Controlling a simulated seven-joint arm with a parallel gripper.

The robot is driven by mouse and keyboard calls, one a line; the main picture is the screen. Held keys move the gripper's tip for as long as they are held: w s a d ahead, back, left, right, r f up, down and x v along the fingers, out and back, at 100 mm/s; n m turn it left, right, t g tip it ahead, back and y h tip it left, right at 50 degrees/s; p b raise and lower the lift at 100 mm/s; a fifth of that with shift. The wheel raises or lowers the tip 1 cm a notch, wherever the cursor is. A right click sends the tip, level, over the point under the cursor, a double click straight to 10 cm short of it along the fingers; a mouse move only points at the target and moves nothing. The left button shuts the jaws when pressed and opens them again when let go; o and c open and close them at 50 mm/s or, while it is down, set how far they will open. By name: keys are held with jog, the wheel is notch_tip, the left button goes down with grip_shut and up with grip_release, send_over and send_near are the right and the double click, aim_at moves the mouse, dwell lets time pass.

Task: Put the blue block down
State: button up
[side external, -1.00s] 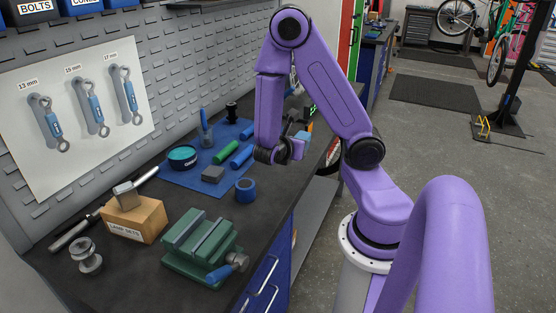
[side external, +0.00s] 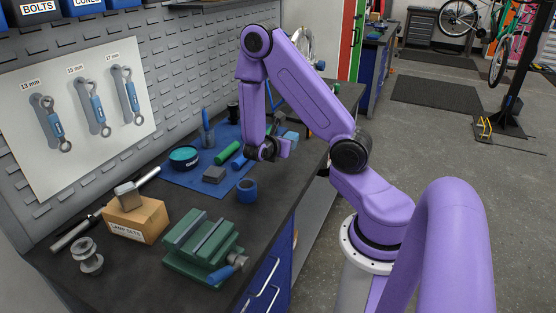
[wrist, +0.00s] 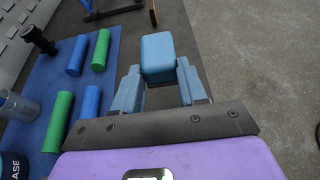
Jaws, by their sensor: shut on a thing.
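The light blue block (wrist: 158,52) is between the two blue fingers of my gripper (wrist: 160,78) in the wrist view, with its far end past the fingertips. In the side external view the blue block (side external: 291,135) shows small beside my gripper (side external: 286,144), over the far part of the dark bench, right of the blue mat. My gripper is shut on it. I cannot tell whether the block's underside touches the bench.
The blue mat (wrist: 52,68) holds several green and blue cylinders, a grey block (side external: 214,174) and a teal tin (side external: 184,157). A blue ring (side external: 246,190) and green vise (side external: 203,247) stand nearer. Bare bench (wrist: 182,30) surrounds the block; the floor lies right of the bench edge.

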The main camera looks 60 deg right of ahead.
send_over(278, 168)
notch_tip(278, 168, down, 6)
jog(key=shift+d+r, duration=0.1)
jog(key=shift+f, duration=1.45)
jog(key=o, duration=1)
jog(key=shift+f, duration=0.1)
jog(key=shift+o, duration=0.2)
